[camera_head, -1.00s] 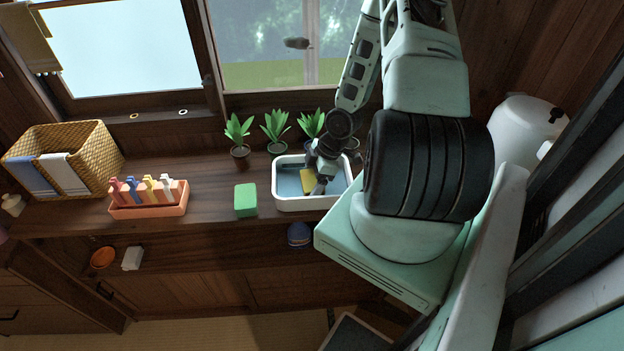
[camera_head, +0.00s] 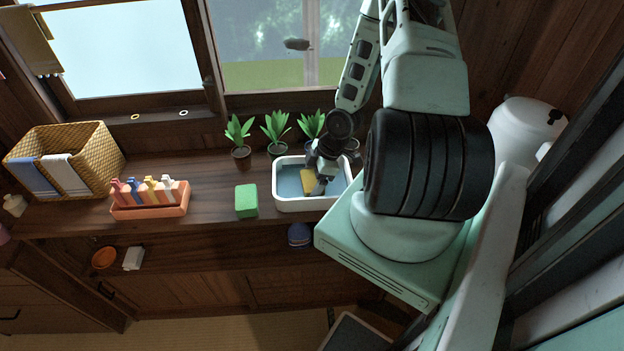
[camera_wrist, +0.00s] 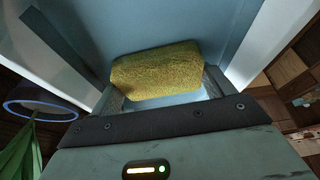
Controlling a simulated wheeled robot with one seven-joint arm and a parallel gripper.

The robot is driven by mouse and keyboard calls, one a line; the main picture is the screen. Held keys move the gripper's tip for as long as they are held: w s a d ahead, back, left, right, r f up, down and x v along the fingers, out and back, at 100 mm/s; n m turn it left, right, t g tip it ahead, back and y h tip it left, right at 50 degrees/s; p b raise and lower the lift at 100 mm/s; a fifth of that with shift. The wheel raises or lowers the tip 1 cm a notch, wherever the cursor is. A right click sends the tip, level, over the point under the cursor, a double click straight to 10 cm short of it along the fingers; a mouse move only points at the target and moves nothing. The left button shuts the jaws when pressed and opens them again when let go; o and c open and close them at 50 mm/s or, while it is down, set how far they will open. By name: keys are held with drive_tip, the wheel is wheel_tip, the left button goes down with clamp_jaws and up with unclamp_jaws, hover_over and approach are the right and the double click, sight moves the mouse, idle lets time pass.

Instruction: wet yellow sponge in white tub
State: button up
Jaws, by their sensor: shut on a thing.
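The yellow sponge (camera_head: 307,181) is inside the white tub (camera_head: 310,205), which stands on the wooden counter and holds blue-looking water. My gripper (camera_head: 320,186) reaches down into the tub and is shut on the sponge. In the wrist view the sponge (camera_wrist: 157,75) lies across between the two fingers (camera_wrist: 160,95), with the tub's bluish inside behind it and the pale tub wall (camera_wrist: 262,40) to the right. The fingertips are partly hidden by the sponge. I cannot tell whether the sponge touches the tub's bottom.
A green sponge (camera_head: 246,201) lies left of the tub. Several potted plants (camera_head: 275,130) stand close behind it. An orange tray (camera_head: 150,210) with colored clips and a wicker basket (camera_head: 95,150) stand farther left. The counter between tray and green sponge is clear.

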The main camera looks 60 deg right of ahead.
sight(312, 179)
drive_tip(key=shift+r+p, duration=3.1)
drive_tip(key=shift+r, duration=0.25)
drive_tip(key=shift+f, duration=0.1)
